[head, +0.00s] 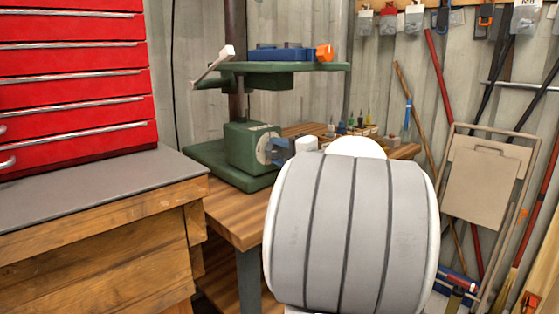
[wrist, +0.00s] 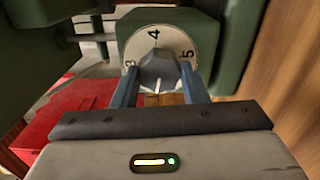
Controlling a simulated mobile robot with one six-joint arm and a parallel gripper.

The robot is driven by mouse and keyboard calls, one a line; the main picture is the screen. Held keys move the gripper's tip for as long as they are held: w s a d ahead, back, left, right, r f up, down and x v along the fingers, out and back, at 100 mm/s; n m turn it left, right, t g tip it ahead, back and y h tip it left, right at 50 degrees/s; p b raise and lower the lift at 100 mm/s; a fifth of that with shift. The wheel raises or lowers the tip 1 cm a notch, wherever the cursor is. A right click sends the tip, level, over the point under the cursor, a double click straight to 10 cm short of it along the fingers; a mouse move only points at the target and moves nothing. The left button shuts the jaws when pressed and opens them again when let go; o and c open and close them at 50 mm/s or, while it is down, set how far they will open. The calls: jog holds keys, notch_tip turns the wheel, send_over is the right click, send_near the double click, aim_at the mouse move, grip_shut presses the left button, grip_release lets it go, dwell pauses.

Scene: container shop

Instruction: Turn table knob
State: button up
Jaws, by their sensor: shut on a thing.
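In the head view the dial (head: 264,147) is on the front of a green box (head: 242,140) on the drill press base. My gripper (head: 293,148) reaches it there, partly hidden behind my own large grey arm link.
The green drill press table (head: 290,67) stands above the dial box and carries a blue vise (head: 283,53). A wooden bench (head: 238,212) holds the press. A red tool chest (head: 75,75) stands on a workbench at left. Small tools (head: 360,122) stand behind my arm.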

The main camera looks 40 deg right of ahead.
jog(key=shift+n, duration=0.3)
jog(key=o, duration=1)
jog(key=shift+c, duration=0.2)
jog(key=s+p, duration=0.2)
jog(key=s, duration=0.5)
jog(key=shift+s+d, duration=0.25)
jog(key=shift+s, duration=0.15)
